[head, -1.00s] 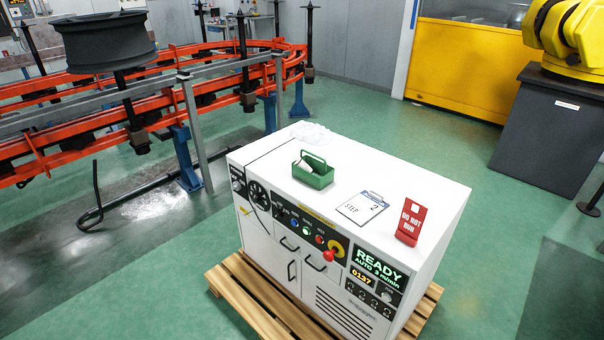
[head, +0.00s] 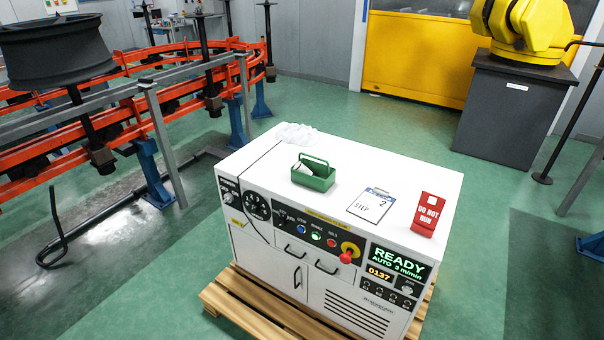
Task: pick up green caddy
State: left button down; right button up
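The green caddy (head: 316,181) stands upright on the white top of the control cabinet (head: 352,160), left of the middle. It is an open box with a handle arching over it, and something white shows inside. Neither of my grippers is in the head view, so nothing of mine is seen touching the caddy.
A clipboard (head: 371,205) and a red "DO NOT RUN" sign (head: 429,214) share the cabinet top, with a clear crumpled item (head: 296,134) at its back. The cabinet stands on a wooden pallet (head: 225,297). An orange conveyor (head: 120,68) runs at left. Green floor is open at right.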

aim_at(323, 176)
jog(key=i+j, duration=0.15)
jog(key=j, duration=0.15)
jog(key=i+j, duration=0.15)
jog(key=j, duration=0.15)
jog(key=i+j+z, duration=0.1)
jog(key=j, duration=0.2)
jog(key=i+j, duration=0.45)
jog(key=i+l+z, duration=0.05)
jog(key=i, duration=0.05)
